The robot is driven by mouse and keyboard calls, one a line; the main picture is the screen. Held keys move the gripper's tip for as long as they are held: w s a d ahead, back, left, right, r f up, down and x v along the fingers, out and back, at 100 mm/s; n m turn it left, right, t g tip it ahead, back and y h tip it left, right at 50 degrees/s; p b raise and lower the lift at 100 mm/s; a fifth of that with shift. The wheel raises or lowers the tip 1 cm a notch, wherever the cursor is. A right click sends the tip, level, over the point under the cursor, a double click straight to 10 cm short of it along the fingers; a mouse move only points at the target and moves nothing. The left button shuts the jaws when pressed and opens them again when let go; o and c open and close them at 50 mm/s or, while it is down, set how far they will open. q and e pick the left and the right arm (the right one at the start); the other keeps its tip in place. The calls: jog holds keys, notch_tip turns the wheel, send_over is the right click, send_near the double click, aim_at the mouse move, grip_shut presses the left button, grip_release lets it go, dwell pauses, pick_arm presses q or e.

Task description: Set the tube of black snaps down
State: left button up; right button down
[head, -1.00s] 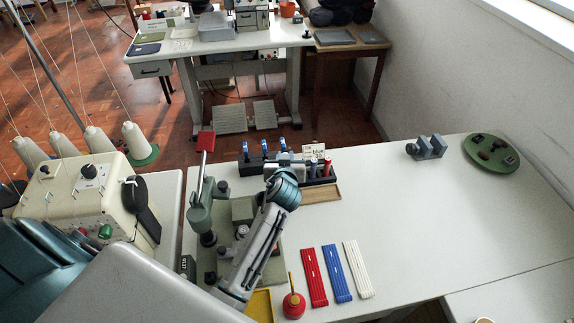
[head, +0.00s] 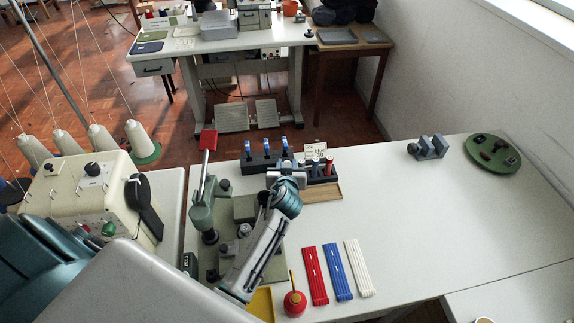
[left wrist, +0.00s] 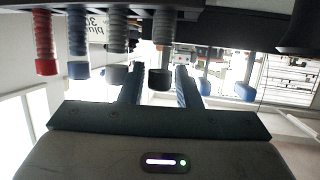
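In the left wrist view, which looks upside down, the tube of black snaps (left wrist: 161,32) has a black end and is in the row of tubes at the rack. My left gripper (left wrist: 160,72) is open, one finger on each side of this tube in the picture, with gaps showing. A grey-white tube (left wrist: 117,40), a blue tube (left wrist: 77,40) and a red tube (left wrist: 44,42) are beside it. In the head view, my left gripper (head: 288,172) is at the near side of the rack (head: 262,163), and I cannot make out the black tube there. My right gripper is not in view.
A green press with a red lever handle (head: 208,140) stands left of my left arm. Red (head: 315,275), blue (head: 338,272) and white (head: 359,268) strips and a red oil can (head: 295,303) lie nearer. The table's right side (head: 430,220) is mostly clear.

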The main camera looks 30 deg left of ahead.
pick_arm(q)
jog(key=shift+s+d+r, duration=0.1)
jog(key=shift+s+r, duration=0.05)
jog(key=shift+s, duration=0.05)
jog(key=p+v, duration=0.2)
jog(key=v, duration=0.9)
jog(key=shift+s+r+p, duration=0.2)
jog(key=shift+p, duration=0.2)
jog(key=shift+d, duration=0.1)
dwell(0.4)
jog(key=shift+f, duration=0.1)
